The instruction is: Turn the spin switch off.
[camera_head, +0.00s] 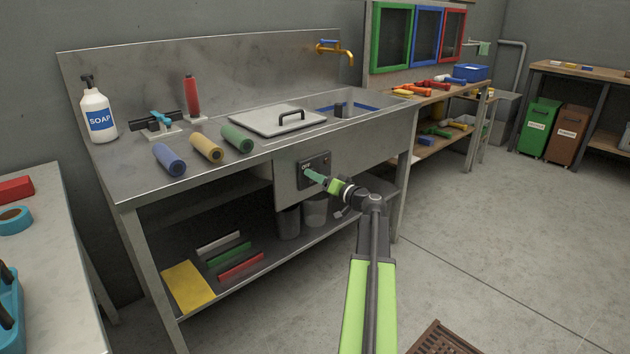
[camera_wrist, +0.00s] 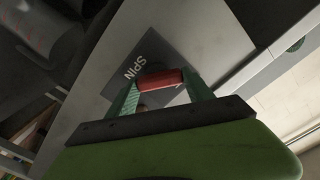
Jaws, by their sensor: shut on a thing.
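The spin switch (camera_wrist: 160,79) shows in the wrist view as a red bar or knob on a dark plate marked "SPIN" (camera_wrist: 136,65). In the head view, its dark panel (camera_head: 322,160) is on the front of the metal sink counter, below the basin. My gripper (camera_head: 311,175) reaches this panel from the front. In the wrist view, its green fingers are on either side of the red part and shut on it. In the head view, my fingers hide most of the switch. I cannot tell its exact setting.
Buckets (camera_head: 315,210) stand on the shelf below the panel. A brown floor grate (camera_head: 441,340) lies at the front. The floor to the right is clear.

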